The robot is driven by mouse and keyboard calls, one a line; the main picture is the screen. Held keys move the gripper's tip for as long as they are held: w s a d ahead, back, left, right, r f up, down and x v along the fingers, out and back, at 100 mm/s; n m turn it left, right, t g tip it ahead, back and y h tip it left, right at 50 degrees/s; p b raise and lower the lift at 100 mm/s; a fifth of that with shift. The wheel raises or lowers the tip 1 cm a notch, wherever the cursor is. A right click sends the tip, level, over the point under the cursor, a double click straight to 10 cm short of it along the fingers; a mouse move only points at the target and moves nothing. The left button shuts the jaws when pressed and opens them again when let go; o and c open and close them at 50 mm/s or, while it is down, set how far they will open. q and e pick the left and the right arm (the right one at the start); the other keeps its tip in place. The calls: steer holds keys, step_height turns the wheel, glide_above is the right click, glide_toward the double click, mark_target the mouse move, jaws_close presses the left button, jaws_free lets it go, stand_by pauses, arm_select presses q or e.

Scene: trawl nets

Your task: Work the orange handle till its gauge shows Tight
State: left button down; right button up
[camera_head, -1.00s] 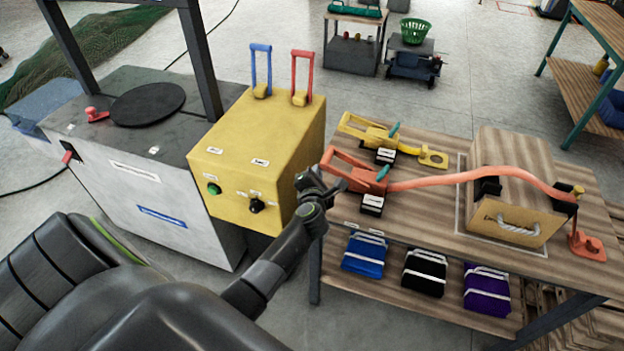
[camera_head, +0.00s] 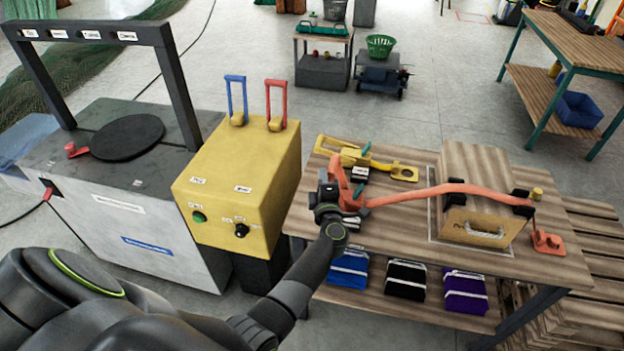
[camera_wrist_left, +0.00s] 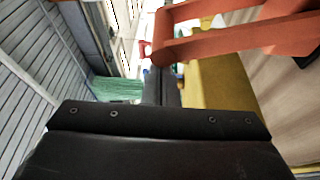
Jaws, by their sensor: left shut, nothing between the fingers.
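The orange handle (camera_head: 338,172) rises from an orange ratchet (camera_head: 355,196) on the wooden bench. Its orange strap (camera_head: 430,191) runs right over a wooden crate (camera_head: 474,226) to an orange anchor (camera_head: 547,242). My left gripper (camera_head: 327,192) is shut and empty, just left of the handle. In the left wrist view, the shut fingers (camera_wrist_left: 161,85) are close below the orange handle frame (camera_wrist_left: 235,38); whether they touch it I cannot tell. The small gauge box (camera_head: 351,221) by the ratchet is partly hidden by my gripper; its reading is illegible. My right gripper is out of view.
A yellow ratchet (camera_head: 350,155) lies just behind the orange one. A yellow control box (camera_head: 240,180) with blue and red levers stands left of the bench. Folded blue, black and purple bundles lie on the lower shelf.

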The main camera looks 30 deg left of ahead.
arm_select(q)
steer(key=d+m, duration=0.2)
steer(key=d+r+m+t, duration=0.1)
steer(key=shift+w+d, duration=0.2)
steer(key=shift+w, duration=0.2)
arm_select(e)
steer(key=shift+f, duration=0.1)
arm_select(q)
steer(key=shift+d, duration=0.1)
steer(key=shift+s+f, duration=0.1)
steer(key=shift+f, duration=0.05)
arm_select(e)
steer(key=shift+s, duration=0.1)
